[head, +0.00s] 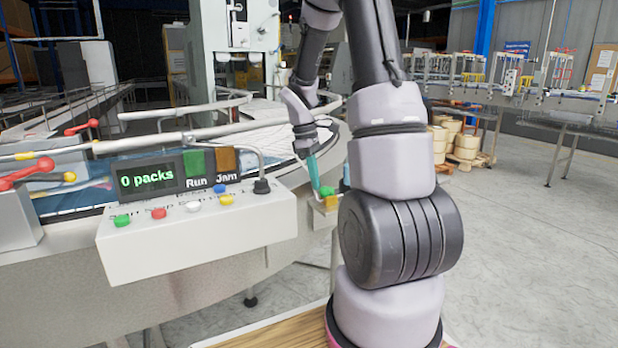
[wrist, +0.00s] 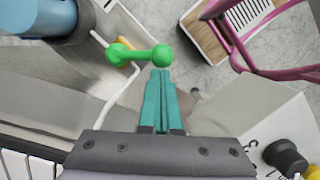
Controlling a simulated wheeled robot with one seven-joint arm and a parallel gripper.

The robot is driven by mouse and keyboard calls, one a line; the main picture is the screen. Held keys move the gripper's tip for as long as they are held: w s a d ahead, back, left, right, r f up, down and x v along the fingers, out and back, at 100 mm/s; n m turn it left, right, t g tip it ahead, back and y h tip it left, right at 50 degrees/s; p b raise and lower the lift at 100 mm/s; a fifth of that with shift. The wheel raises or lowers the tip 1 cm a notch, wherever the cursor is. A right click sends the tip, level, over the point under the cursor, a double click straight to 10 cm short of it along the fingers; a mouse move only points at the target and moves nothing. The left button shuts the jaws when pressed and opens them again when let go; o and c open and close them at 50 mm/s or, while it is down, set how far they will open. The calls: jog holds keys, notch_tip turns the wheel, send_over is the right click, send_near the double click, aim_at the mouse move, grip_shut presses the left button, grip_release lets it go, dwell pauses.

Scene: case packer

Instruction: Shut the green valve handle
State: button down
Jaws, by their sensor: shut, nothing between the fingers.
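The green valve handle (wrist: 138,54) is a short bar with rounded ends, lying roughly crosswise near the top middle of the wrist view. In the head view it shows small (head: 326,191), just below my fingertips. My gripper (wrist: 162,72) has its two teal fingers pressed together with nothing between them. In the wrist view the fingertips overlap or reach the handle's right end; I cannot tell whether they touch it. In the head view my gripper (head: 314,185) points down beside the handle. A yellow part (wrist: 125,44) shows partly behind the handle.
A control box (head: 200,232) with coloured buttons and a "0 packs" display stands at left, beside the conveyor. Its black knob (wrist: 285,157) is at the wrist view's lower right. A blue cylinder (wrist: 40,15) stands left of the handle. Red levers (head: 30,172) are at far left.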

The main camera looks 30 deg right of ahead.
aim_at(328, 189)
jog(key=s+n, duration=0.1)
jog(key=n, duration=0.1)
jog(key=s+d+n, duration=0.1)
jog(key=shift+d+n+t, duration=0.15)
jog(key=shift+n+t, duration=0.15)
jog(key=shift+n, duration=0.1)
jog(key=n, duration=0.1)
jog(key=s+d+n, duration=0.1)
jog(key=shift+d+n+t+h, duration=0.15)
jog(key=shift+n+t+h, duration=0.15)
jog(key=shift+n+h, duration=0.1)
jog(key=shift+s+d, duration=0.2)
jog(key=shift+d, duration=0.25)
jog(key=shift+w+a+r, duration=0.1)
jog(key=shift+a+r, duration=0.05)
jog(key=shift+a, duration=0.25)
jog(key=a, duration=0.1)
jog(key=a+r, duration=0.1)
jog(key=shift+w+a, duration=0.2)
jog(key=shift+a, duration=0.15)
jog(key=v, duration=1)
jog(key=shift+s+a, duration=0.15)
